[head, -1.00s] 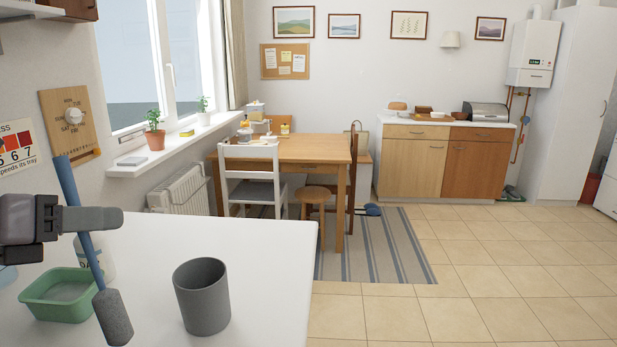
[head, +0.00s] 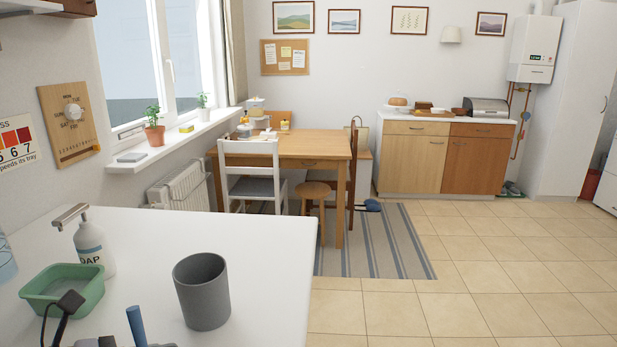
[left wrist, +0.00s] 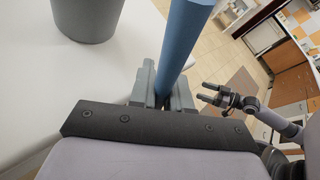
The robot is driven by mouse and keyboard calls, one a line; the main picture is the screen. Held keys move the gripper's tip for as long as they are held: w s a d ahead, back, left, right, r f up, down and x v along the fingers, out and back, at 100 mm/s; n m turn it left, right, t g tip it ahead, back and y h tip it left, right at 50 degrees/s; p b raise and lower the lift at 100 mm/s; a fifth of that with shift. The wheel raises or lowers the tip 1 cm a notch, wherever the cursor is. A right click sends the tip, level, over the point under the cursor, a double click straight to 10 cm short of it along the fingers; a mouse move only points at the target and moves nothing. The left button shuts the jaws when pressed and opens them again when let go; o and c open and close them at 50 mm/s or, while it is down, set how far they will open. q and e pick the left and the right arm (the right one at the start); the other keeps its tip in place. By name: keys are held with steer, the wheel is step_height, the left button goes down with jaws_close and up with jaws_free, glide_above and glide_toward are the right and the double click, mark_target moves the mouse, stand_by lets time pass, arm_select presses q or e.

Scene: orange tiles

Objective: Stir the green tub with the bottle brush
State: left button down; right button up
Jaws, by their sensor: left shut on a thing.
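The bottle brush has a blue handle (head: 136,325), which shows at the bottom edge of the head view and runs up through the left wrist view (left wrist: 184,40). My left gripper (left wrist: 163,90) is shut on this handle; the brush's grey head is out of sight. The green tub (head: 64,289) stands on the white counter at the left of the head view, left of the handle. My right gripper (left wrist: 212,93) shows in the left wrist view, its two fingers apart and empty, out over the floor.
A grey cup (head: 202,292) stands on the white counter (head: 265,265), right of the tub; it also shows in the left wrist view (left wrist: 86,15). A soap bottle (head: 92,249) stands just behind the tub. The counter behind the cup is clear.

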arm_select(q)
steer(key=shift+a+r+p, duration=0.2)
steer(key=shift+a+p, duration=0.25)
steer(key=shift+p, duration=0.05)
steer(key=shift+d+f+n+t+y, duration=0.1)
steer(key=shift+f+n+t+y, duration=0.05)
steer(key=shift+n+t+y, duration=0.15)
